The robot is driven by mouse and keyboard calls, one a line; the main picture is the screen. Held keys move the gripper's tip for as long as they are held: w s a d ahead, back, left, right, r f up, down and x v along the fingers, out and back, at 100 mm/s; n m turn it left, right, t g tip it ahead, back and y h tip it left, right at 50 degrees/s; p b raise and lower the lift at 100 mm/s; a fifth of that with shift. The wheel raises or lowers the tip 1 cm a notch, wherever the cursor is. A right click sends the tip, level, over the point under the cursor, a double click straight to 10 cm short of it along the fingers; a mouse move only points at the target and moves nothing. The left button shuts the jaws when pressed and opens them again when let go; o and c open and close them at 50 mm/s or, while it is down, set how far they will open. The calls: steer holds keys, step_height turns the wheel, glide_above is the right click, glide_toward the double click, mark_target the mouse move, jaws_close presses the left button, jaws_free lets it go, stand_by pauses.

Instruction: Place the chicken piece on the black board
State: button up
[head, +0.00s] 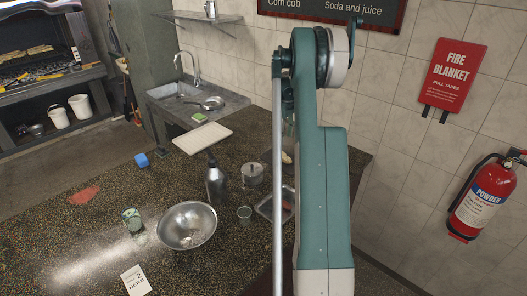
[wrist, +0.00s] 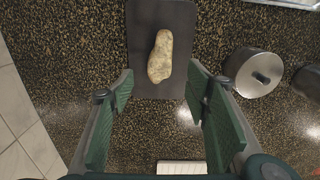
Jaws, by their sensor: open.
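The chicken piece (wrist: 160,57), pale and browned, lies lengthwise on the black board (wrist: 178,15) in the wrist view. The board is a dark flat rectangle on the speckled counter. My gripper (wrist: 160,76) is open, with its green-padded fingers spread to either side of the chicken's lower end in the picture. No finger visibly touches the chicken. In the head view my arm hides the gripper and most of the board; a small pale bit of what looks like the chicken (head: 287,157) shows beside the arm.
A lidded metal pot (wrist: 257,73) stands right of the board in the wrist view. In the head view, a dark bottle (head: 215,183), a steel bowl (head: 187,224), a small cup (head: 244,214) and a metal tray (head: 265,209) stand nearby. A white tray (head: 203,138) lies behind.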

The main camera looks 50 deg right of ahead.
steer(key=w+a+r+t, duration=0.1)
steer(key=a+r, duration=0.5)
steer(key=a, duration=0.4)
steer(key=a+r+h, duration=0.1)
steer(key=a+r, duration=0.5)
steer(key=a, duration=0.3)
steer(key=w+a+r+t, duration=0.1)
steer(key=a+r, duration=0.4)
steer(key=a, duration=0.5)
steer(key=s+a+r+t, duration=0.1)
steer(key=s+a+r, duration=0.15)
steer(key=a, duration=0.45)
steer(key=s+a+r, duration=0.2)
steer(key=s+a, duration=0.1)
steer(key=a, duration=0.4)
steer(key=s+a+r+t, duration=0.1)
steer(key=s+a+r, duration=0.15)
steer(key=a, duration=0.45)
steer(key=s+a+f+t, duration=0.1)
steer(key=s+a+f, duration=0.2)
steer(key=s+a, duration=0.7)
steer(key=s+a+f+t+y, duration=0.1)
steer(key=s+a+f+t, duration=0.1)
steer(key=s+a, duration=0.8)
steer(key=shift+s+a+f, duration=0.35)
steer(key=shift+a+f, duration=0.35)
steer(key=shift+f, duration=0.05)
steer(key=shift+f, duration=0.1)
